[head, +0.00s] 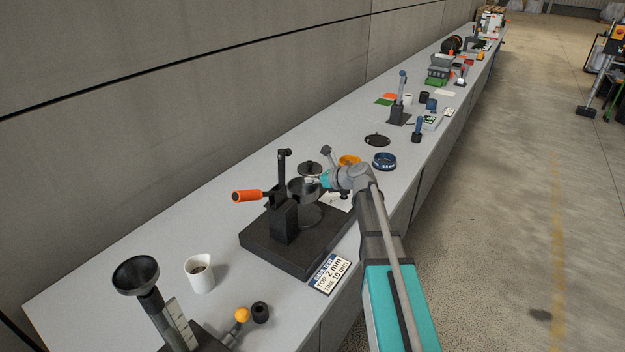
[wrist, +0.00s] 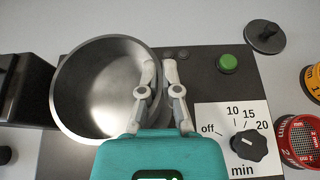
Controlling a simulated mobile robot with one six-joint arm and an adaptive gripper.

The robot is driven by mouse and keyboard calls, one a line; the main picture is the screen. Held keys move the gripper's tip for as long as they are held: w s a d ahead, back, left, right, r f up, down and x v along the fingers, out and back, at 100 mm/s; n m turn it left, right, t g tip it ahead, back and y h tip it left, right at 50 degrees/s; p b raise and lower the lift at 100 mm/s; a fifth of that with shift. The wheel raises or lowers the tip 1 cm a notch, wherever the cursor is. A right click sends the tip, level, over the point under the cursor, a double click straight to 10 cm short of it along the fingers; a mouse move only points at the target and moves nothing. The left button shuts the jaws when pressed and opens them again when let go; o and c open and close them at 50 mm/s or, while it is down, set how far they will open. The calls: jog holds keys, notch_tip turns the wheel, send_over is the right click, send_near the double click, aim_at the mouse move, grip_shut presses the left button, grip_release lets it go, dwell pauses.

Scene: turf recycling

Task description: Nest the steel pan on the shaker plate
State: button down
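The steel pan (head: 302,191) is a round, open metal dish. In the wrist view, the pan (wrist: 100,85) fills the left and looks empty inside. My gripper (wrist: 160,68) has one finger inside the pan's right wall and the other outside, shut on the rim. In the head view, my gripper (head: 319,182) is at the pan's right side. The pan looks level, above the round shaker plate (head: 308,216) on the black shaker base (head: 270,241). A gap seems to show between them. In the wrist view, the pan hides the plate.
A green button (wrist: 228,63) and timer dial (wrist: 248,146) are on the base's right. A lid (wrist: 265,37), orange ring (head: 349,160) and blue sieve (head: 384,161) lie beyond. A white beaker (head: 199,275) stands nearer.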

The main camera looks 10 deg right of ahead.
aim_at(312, 206)
jog(key=shift+f+b, duration=3.25)
jog(key=shift+f, duration=0.2)
jog(key=shift+f+b, duration=0.3)
jog(key=c, duration=0.7)
grip_release()
jog(key=o, duration=0.3)
jog(key=shift+r, duration=0.15)
notch_tip(312, 206, up, 8)
jog(key=p, duration=0.8)
jog(key=shift+a+r+p, duration=0.1)
jog(key=shift+r+p, duration=0.05)
jog(key=shift+p, duration=0.2)
